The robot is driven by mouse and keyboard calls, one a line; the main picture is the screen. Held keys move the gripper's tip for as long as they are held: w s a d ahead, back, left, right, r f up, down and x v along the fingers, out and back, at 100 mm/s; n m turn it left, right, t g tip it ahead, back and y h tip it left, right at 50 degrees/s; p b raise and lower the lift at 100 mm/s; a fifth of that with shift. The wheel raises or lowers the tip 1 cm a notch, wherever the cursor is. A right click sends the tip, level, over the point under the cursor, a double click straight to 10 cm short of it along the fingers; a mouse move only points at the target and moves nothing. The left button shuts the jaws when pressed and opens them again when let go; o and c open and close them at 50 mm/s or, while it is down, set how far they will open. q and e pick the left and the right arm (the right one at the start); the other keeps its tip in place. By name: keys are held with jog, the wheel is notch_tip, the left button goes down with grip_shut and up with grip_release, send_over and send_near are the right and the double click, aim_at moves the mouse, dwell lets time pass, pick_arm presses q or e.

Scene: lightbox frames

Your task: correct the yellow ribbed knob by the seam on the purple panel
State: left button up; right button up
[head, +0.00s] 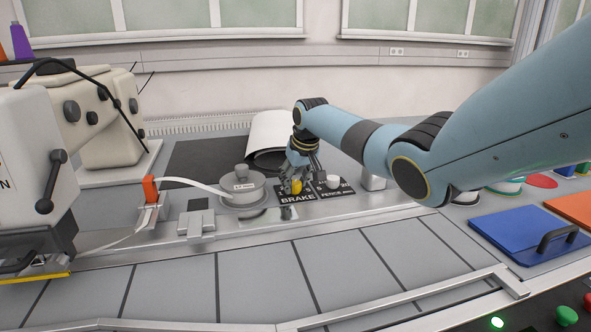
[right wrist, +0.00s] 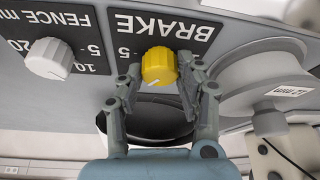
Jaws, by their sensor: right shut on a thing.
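The yellow ribbed knob (head: 296,187) sits on a dark label panel (head: 335,193) marked BRAKE, which does not look purple. In the right wrist view the knob (right wrist: 159,64) shows a short white line toward its lower edge, under the upside-down word BRAKE. The scale numbers are partly cut off or hidden there. My right gripper (head: 298,177) reaches down over the knob from behind. In the right wrist view its fingers (right wrist: 160,75) stand on both sides of the knob, shut on it. I cannot make out a seam. My left gripper is not in view.
A white knob (head: 333,181) marked FENCE is to the right. A grey lidded round part (head: 242,187) stands left, near an orange block (head: 150,190). White machines (head: 110,120) fill the left side. A blue panel with a handle (head: 520,235) lies right. The front grey slats are clear.

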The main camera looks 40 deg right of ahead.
jog(key=shift+m+h+p, duration=0.4)
jog(key=shift+m+p, duration=0.3)
jog(key=shift+m, duration=0.4)
jog(key=shift+g, duration=0.3)
jog(key=o, duration=1.1)
jog(key=shift+r, duration=0.1)
jog(key=v, duration=1.1)
jog(key=shift+s+a+r, duration=0.1)
jog(key=shift+s+r, duration=0.1)
jog(key=shift+r, duration=0.15)
